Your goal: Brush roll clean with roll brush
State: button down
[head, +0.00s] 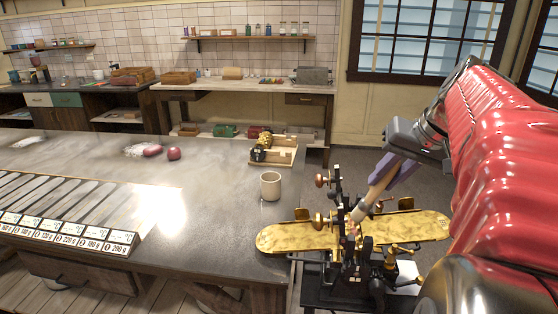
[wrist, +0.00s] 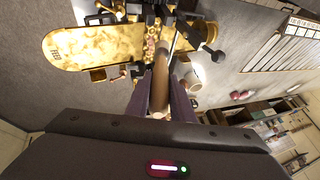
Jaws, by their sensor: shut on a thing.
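My gripper (head: 388,178) is shut on the wooden handle of the roll brush (head: 377,190), which slants down toward the drop roller. In the wrist view the brush handle (wrist: 160,80) stands between the two purple fingers of my gripper (wrist: 160,98). The drop roller (head: 355,240) is a black frame with brass knobs and gold trays on both sides. The brush's lower end is at the rolls in the middle of the machine. Pinkish bits (wrist: 151,45) show there. Whether the bristles touch a roll I cannot tell.
A beige cup (head: 270,186) stands on the grey table (head: 220,200) left of the machine. A wooden tray (head: 285,152) with small items is behind it. Two dark red lumps (head: 153,150) lie farther left. Long slats with number labels (head: 70,235) are at the front left.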

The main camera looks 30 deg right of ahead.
jog(key=shift+s+d+f, duration=0.1)
jog(key=shift+s+d, duration=0.05)
jog(key=shift+d, duration=0.05)
jog(key=shift+s, duration=0.1)
jog(key=shift+f, duration=3.75)
jog(key=shift+d, duration=0.1)
jog(key=shift+w+d+r, duration=0.1)
jog(key=shift+w+d, duration=0.3)
jog(key=shift+w, duration=0.25)
jog(key=shift+w+d, duration=0.4)
jog(key=shift+w, duration=0.2)
